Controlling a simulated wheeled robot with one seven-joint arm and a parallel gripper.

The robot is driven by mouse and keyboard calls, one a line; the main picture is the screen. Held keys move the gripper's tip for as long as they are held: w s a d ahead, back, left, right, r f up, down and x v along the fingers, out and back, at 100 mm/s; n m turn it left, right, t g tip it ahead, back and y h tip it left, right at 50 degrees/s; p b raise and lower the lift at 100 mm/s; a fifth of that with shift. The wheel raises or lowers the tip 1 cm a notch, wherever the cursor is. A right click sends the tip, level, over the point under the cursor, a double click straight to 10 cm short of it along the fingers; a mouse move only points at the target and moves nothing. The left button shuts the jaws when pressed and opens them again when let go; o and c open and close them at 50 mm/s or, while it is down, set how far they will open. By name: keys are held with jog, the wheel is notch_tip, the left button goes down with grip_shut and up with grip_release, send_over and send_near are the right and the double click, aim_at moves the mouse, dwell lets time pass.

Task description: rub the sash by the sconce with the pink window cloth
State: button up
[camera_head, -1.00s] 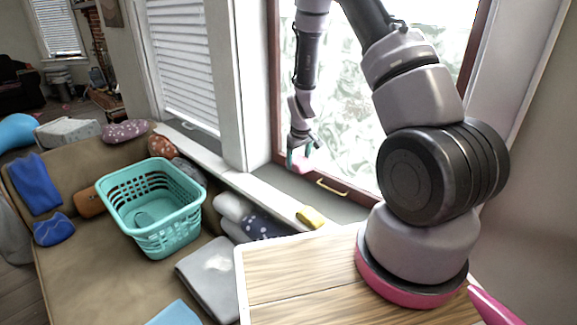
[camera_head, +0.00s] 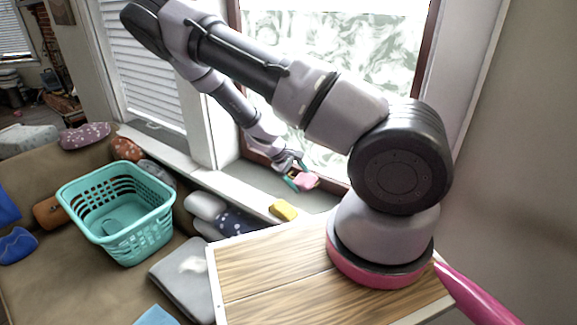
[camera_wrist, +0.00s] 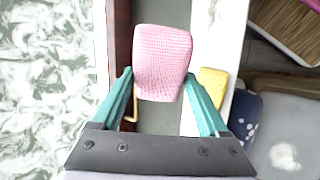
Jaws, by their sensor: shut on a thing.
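My gripper (camera_head: 300,180) is shut on the pink cloth (camera_head: 306,181), low in front of the window. In the wrist view the waffle-textured pink cloth (camera_wrist: 162,62) sits between my teal fingers. The window sash (camera_head: 257,158) has a dark red-brown frame around glass (camera_head: 330,40) with whitish swirls. A brass handle (camera_wrist: 131,112) on the rail is partly hidden by a finger. I see no sconce.
A yellow sponge (camera_head: 283,210) lies on the sill's front edge, close to my gripper. A teal basket (camera_head: 118,215) and several cushions are on the tan sofa (camera_head: 60,285). A window with white blinds (camera_head: 140,75) is at the left. A grey wall stands at the right.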

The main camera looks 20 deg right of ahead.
jog(key=d+n+h, duration=0.2)
jog(key=d, duration=0.1)
jog(key=d+f+n+t, duration=0.1)
jog(key=shift+s+d+n+h, duration=0.15)
jog(key=shift+s+n+h, duration=0.15)
jog(key=shift+h, duration=0.1)
jog(key=w+a+r+n+t, duration=0.3)
jog(key=w+r+n+t, duration=0.2)
jog(key=w+r, duration=0.3)
jog(key=w+a+r+n+t, duration=0.3)
jog(key=w+r+n+t, duration=0.2)
jog(key=r, duration=0.6)
jog(key=shift+w+d+f, duration=0.1)
jog(key=shift+w+d, duration=0.45)
jog(key=shift+d, duration=0.25)
jog(key=shift+w+d+r, duration=0.1)
jog(key=shift+w+d, duration=0.4)
jog(key=shift+d, duration=0.35)
jog(key=shift+w+d+f, duration=0.1)
jog(key=shift+w+d, duration=0.45)
jog(key=shift+d, duration=0.25)
jog(key=shift+w+d, duration=0.5)
jog(key=shift+d, duration=0.3)
